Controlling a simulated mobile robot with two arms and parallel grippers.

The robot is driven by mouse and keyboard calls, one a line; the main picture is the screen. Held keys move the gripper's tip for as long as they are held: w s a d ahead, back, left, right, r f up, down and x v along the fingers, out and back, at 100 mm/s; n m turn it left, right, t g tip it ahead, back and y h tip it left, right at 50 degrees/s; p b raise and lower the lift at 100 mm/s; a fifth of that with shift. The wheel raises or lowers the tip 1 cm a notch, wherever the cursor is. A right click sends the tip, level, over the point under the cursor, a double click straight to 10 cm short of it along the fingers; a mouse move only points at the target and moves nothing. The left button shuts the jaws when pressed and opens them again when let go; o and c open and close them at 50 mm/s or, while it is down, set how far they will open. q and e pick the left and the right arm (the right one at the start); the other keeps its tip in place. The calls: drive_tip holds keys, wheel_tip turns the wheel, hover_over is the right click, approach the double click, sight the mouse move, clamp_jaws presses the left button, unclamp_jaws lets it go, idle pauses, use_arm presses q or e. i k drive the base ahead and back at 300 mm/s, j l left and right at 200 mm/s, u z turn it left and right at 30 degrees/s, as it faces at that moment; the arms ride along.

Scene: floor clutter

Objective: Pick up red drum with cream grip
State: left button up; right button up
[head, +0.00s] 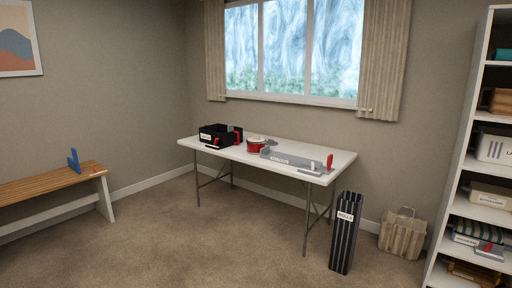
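A small red drum (256,146) with a pale top stands on the white folding table (304,150) under the window, near the table's middle. Something pale lies at its upper right side; I cannot tell whether it is the cream grip. The drum is between a black box on its left and a grey tray-like thing on its right. Neither of my grippers shows in the head view.
The black box (215,136) and grey tray (297,160) share the table. A wooden bench (45,186) is at left, shelves (470,150) at right. The carpet (200,245) in front is clear.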

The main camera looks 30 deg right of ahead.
sight(254, 144)
drive_tip(key=i+l+z, duration=0.35)
drive_tip(key=i, duration=0.45)
drive_tip(key=i+z, duration=0.4)
drive_tip(key=i, duration=0.4)
